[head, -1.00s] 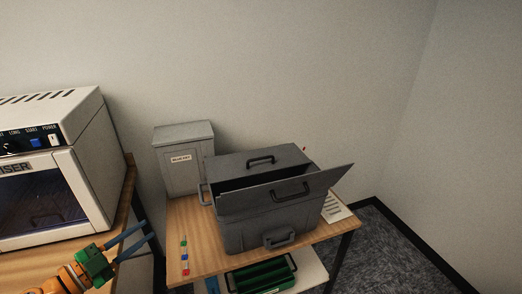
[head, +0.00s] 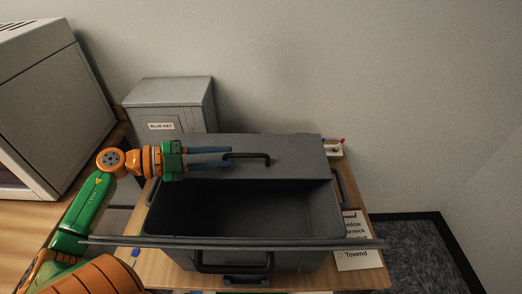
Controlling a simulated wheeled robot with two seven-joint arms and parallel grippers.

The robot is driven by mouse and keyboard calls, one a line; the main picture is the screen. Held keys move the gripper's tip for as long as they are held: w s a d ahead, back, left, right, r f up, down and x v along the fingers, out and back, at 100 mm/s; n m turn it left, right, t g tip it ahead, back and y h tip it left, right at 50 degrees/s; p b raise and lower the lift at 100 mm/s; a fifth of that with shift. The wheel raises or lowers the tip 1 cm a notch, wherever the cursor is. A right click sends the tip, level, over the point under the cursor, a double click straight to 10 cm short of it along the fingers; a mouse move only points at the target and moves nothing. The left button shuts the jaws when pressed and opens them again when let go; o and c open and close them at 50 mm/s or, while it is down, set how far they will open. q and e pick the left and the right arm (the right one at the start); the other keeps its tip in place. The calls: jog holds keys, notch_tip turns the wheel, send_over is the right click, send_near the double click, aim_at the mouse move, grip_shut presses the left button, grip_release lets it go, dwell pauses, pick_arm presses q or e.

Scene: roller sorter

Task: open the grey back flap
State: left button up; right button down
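The grey back flap (head: 290,146) lies closed over the rear part of the grey box (head: 318,215). Its black handle (head: 262,156) stands up near the middle of the flap. My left gripper (head: 231,157) reaches in from the left over the back flap. Its two blue fingers are apart, with their tips at the left end of the handle; whether they touch it I cannot tell. The front flap (head: 140,241) stands open at the box's near side, seen almost edge-on. The dark inside of the box shows between the flaps. My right gripper is not in view.
A grey cabinet (head: 180,98) labelled "BLUE KEY" stands behind on the left. A white machine (head: 60,110) is at the far left. A printed sheet (head: 358,258) and a small holder (head: 333,148) lie right of the box. The wall is behind.

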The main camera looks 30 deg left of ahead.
aim_at(240, 155)
pick_arm(q)
jog(key=p+x, duration=0.1)
jog(key=x, duration=0.4)
jog(key=shift+d+r, duration=0.15)
jog(key=shift+d, duration=0.15)
jog(key=shift+s+a, duration=0.1)
jog(key=shift+s, duration=0.1)
grip_shut()
dwell(0.9)
